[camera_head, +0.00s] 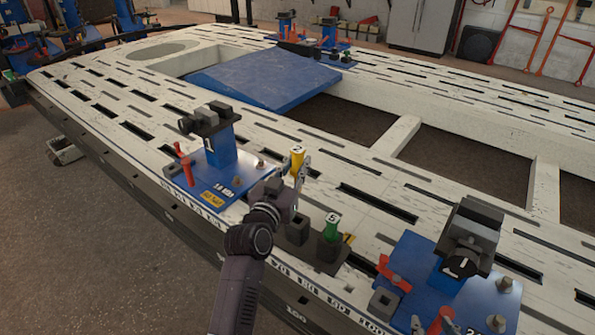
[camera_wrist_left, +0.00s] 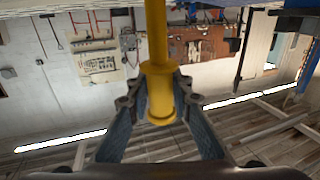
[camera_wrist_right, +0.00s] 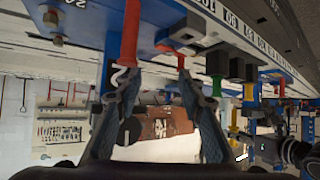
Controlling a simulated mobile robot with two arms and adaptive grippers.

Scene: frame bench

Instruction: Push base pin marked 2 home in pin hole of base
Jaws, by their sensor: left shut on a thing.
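The yellow pin marked 2 (camera_head: 297,154) stands upright with its numbered head up. My left gripper (camera_head: 302,170) is shut on it. In the left wrist view, my left gripper (camera_wrist_left: 158,98) closes around the flanged head of the yellow pin (camera_wrist_left: 156,45), and the shaft runs out at the top edge. The pin's far end is hidden, so I cannot tell whether it is in a hole. Blue bases stand on the bench: one marked 1 (camera_head: 226,166), one at the lower right (camera_head: 418,262). My right gripper (camera_wrist_right: 152,82) is open beside a red handle (camera_wrist_right: 130,35).
A dark holder (camera_head: 325,254) beside my left wrist carries a green pin marked 5 (camera_head: 331,228). Red-handled parts (camera_head: 186,170) stand on the base marked 1. The white slotted bench (camera_head: 385,185) has open gaps behind, with a blue ramp (camera_head: 262,77) across one.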

